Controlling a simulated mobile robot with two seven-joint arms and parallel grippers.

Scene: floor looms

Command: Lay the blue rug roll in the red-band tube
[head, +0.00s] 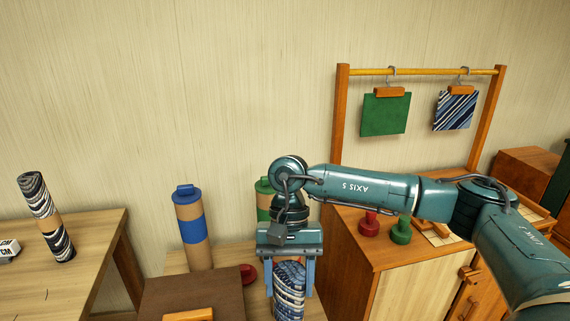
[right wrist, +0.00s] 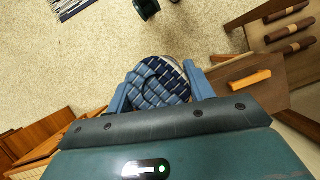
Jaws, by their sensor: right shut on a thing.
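My right gripper (head: 289,268) is shut on a blue rug roll (head: 289,290) with white stripes and holds it upright, fingers on either side. The right wrist view shows the roll's patterned end (right wrist: 158,82) between the blue fingers (right wrist: 160,88). The roll's lower part is cut off by the head view's bottom edge. A red round cap (head: 248,273) lies on the pale bench just left of the gripper. No red-band tube can be made out; the gripper and roll hide part of that bench. My left gripper is not in view.
A blue-band tube (head: 193,232) and a partly hidden green-band tube (head: 264,203) stand capped behind. A dark striped roll (head: 47,217) stands on the left table. A brown box lid (head: 190,295) is at front. Red (head: 368,223) and green (head: 401,230) knobbed pieces stand on the right cabinet.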

